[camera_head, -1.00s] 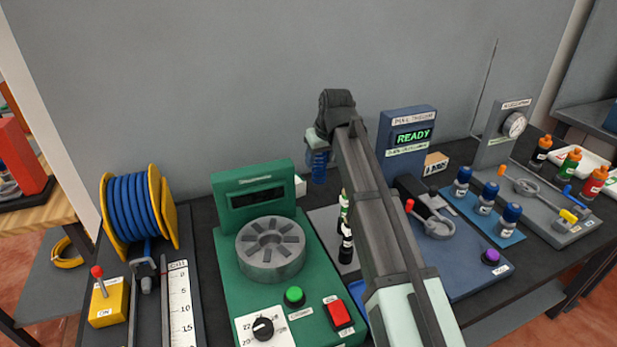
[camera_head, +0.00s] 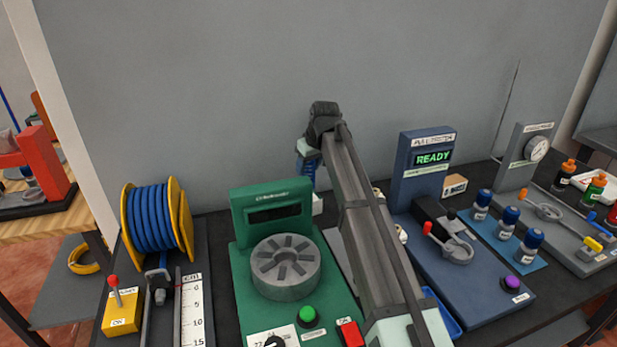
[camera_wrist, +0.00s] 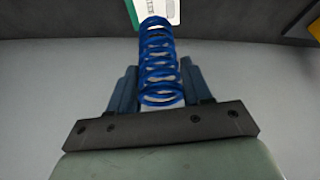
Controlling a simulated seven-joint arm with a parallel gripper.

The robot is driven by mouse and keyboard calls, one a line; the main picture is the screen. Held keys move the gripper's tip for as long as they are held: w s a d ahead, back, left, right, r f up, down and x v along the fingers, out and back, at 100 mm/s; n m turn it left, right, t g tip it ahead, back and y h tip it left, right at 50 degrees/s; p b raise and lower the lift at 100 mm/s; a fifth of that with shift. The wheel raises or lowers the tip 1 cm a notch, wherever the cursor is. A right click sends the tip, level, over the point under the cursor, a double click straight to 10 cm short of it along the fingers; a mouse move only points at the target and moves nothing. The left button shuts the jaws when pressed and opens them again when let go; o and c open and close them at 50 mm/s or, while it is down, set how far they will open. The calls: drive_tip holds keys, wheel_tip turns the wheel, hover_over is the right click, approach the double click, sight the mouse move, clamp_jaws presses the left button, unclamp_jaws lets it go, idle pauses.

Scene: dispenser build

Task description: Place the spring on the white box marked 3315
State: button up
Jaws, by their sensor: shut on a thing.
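A blue coil spring (camera_wrist: 158,42) is held between the dark fingers of my gripper (camera_wrist: 160,85) in the wrist view. In the head view the spring (camera_head: 305,172) hangs below the wrist, in the air behind the green machine, partly hidden by my arm. A small white box (camera_head: 317,204) shows beside the green machine's display, just below the spring in the picture. A white surface with a greenish, unreadable marking (camera_wrist: 158,10) lies beyond the spring's far end in the wrist view. The number 3315 cannot be read on any box.
The green machine (camera_head: 240,260) with a slotted disc stands left of my arm. A blue tester (camera_head: 425,165) reading READY, a tan box (camera_head: 454,184) and several blue-capped bottles (camera_head: 506,220) stand right. A blue hose reel (camera_head: 155,222) is at left. A grey wall is behind.

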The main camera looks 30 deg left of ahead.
drive_tip(key=shift+f, duration=1.9)
drive_tip(key=shift+f, duration=0.15)
drive_tip(key=o, duration=1.1)
drive_tip(key=v, duration=1.2)
